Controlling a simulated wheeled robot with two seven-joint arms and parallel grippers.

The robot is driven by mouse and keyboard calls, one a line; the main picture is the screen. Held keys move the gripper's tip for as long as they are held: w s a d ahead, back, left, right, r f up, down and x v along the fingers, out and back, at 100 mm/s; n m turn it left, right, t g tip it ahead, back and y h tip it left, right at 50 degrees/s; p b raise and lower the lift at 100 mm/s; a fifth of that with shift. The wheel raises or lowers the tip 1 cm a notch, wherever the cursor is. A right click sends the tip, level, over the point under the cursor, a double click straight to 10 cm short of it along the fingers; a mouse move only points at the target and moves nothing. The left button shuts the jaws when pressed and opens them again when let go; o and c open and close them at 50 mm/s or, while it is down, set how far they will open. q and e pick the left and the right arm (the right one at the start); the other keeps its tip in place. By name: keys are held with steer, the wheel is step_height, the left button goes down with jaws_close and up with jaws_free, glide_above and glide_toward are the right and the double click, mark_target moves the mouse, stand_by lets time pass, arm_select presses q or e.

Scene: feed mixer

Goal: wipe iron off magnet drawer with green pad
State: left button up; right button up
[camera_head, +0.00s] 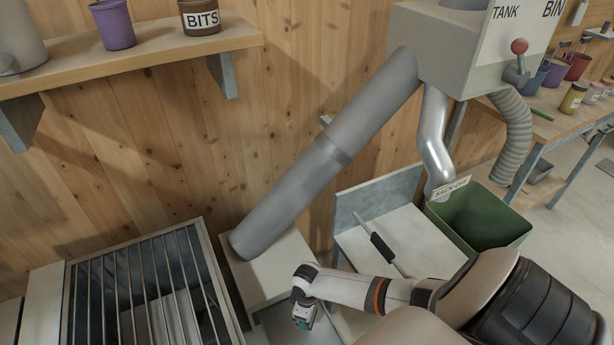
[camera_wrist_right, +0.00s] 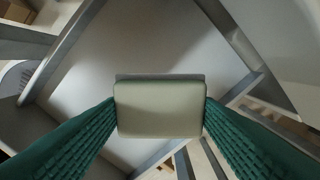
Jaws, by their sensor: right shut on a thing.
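My right gripper (camera_head: 304,314) is low in the head view, above a grey tray-like surface in front of a pale box. In the right wrist view its green ribbed fingers (camera_wrist_right: 160,112) are shut on the pad (camera_wrist_right: 160,108), a pale grey-green block with a darker back edge. Beyond the pad is a flat pale panel (camera_wrist_right: 150,45) with raised grey edges. I cannot tell whether this is the magnet drawer, and no iron bits can be made out. Whether the pad touches the panel is unclear. My left gripper is not in view.
A grey tube (camera_head: 320,155) slopes from the tank (camera_head: 455,45) to the pale box (camera_head: 262,270). A barred crate (camera_head: 150,290) stands left. A green bin (camera_head: 480,218) and a bench with a black-handled tool (camera_head: 382,247) are right. A shelf (camera_head: 130,60) holds pots.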

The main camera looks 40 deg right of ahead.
steer(key=shift+r+p, duration=1)
steer(key=shift+r, duration=0.35)
steer(key=shift+f, duration=0.1)
